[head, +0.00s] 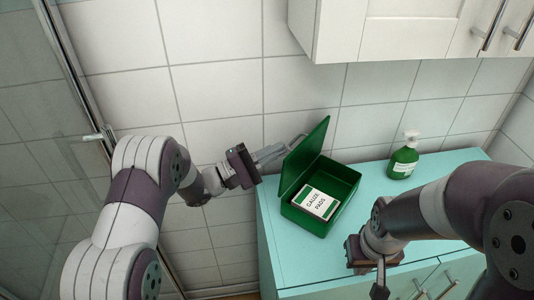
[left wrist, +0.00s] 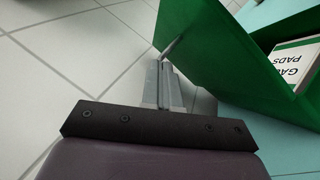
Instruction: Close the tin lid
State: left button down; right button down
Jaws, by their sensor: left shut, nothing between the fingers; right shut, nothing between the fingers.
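A green tin (head: 325,211) stands on the turquoise counter with its hinged lid (head: 303,158) open, tilted up on the tin's left side. A white and green gauze pads box (head: 316,202) lies inside the tin. My left gripper (head: 287,147) is shut and empty, behind and left of the raised lid. In the left wrist view its fingertips (left wrist: 163,62) are at or very near the outer face of the lid (left wrist: 205,60); I cannot tell whether they touch. My right gripper (head: 380,290) is shut and empty, low in front of the counter's front edge.
A green soap bottle with a white pump (head: 403,158) stands on the counter (head: 367,177) right of the tin. White wall cabinets (head: 400,30) hang above. A tiled wall is behind, and a glass panel (head: 40,150) is at the far left.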

aim_at(292, 161)
pick_arm(q)
jog(key=shift+r, duration=0.1)
pick_arm(e)
jog(key=shift+r, duration=0.15)
